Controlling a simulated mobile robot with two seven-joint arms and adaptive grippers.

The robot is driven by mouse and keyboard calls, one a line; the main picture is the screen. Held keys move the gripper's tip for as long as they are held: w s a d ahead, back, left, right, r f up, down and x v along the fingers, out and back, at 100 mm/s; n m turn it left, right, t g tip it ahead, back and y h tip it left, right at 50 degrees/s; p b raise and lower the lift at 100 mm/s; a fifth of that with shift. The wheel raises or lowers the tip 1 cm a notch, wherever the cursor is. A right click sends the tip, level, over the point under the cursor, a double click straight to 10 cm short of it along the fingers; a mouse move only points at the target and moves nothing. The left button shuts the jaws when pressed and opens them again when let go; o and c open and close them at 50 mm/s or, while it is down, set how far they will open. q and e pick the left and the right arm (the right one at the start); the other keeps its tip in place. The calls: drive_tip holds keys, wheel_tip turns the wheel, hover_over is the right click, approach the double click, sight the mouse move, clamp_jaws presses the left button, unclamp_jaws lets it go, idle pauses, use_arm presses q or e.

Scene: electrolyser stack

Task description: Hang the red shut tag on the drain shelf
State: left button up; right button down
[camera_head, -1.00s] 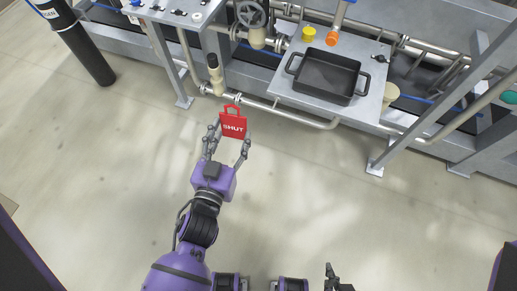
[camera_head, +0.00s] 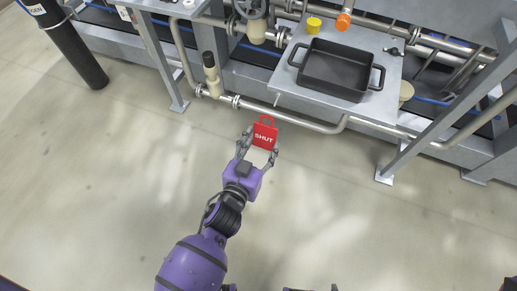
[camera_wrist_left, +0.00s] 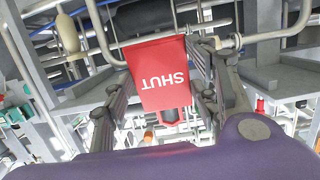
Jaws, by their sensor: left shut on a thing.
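The red SHUT tag (camera_head: 264,136) has white letters and a loop handle at its top. My left gripper (camera_head: 258,146) is shut on the tag and holds it out over the floor, in front of the pipework. The tag also shows in the left wrist view (camera_wrist_left: 162,74), between the two fingers, with its lettering upside down. The drain shelf (camera_head: 285,95) is the grey plate at the upper right, bearing a black tray (camera_head: 335,70). The tag is apart from the shelf, below and left of it. My right gripper cannot be made out; only small dark parts show at the bottom edge.
A yellow cap (camera_head: 313,25) and an orange cap (camera_head: 343,21) stand behind the tray. A bent pipe (camera_head: 300,121) runs below the shelf front. A grey support leg (camera_head: 400,160) stands at right. A black cylinder (camera_head: 75,50) is at far left. The floor in front is clear.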

sight(264, 139)
use_arm(q)
drive_tip(key=shift+b+x, duration=0.3)
drive_tip(key=shift+x, duration=0.5)
drive_tip(key=shift+r+b+x, duration=0.1)
drive_tip(key=shift+b+x, duration=0.2)
drive_tip(key=shift+x, duration=0.45)
drive_tip(key=shift+r+b+x, duration=0.15)
drive_tip(key=shift+b+x, duration=0.1)
drive_tip(key=shift+x, duration=0.5)
drive_tip(key=shift+f+b+x, duration=0.2)
drive_tip(key=shift+b+x, duration=0.4)
drive_tip(key=shift+x, duration=1.05)
drive_tip(key=o, duration=1.1)
